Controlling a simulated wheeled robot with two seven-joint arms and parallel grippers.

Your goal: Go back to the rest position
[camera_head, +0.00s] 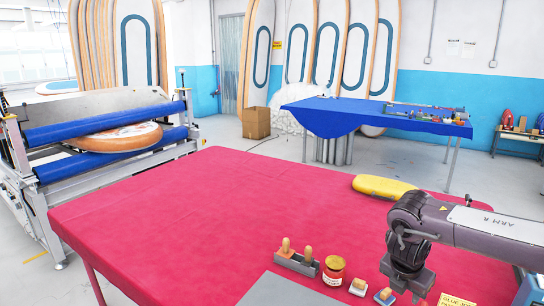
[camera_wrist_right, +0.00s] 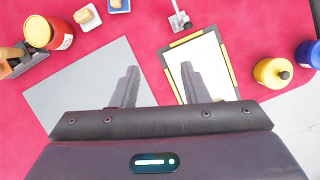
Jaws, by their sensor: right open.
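My right arm comes in from the right in the head view. Its dark gripper (camera_head: 408,292) hangs over the right part of the red table (camera_head: 190,210), near the small blocks. In the right wrist view the gripper (camera_wrist_right: 158,84) has its two fingers well apart with nothing between them. They lie over the grey sheet (camera_wrist_right: 85,88) and the edge of the clipboard (camera_wrist_right: 208,62). My left gripper is not in view.
A tool holder with wooden handles (camera_head: 297,262), a red jar (camera_head: 333,270) and small blocks (camera_head: 358,287) stand close to the gripper. A yellow pad (camera_head: 382,186) lies behind the arm. Yellow (camera_wrist_right: 272,72) and blue (camera_wrist_right: 309,54) containers stand right. The table's left is clear.

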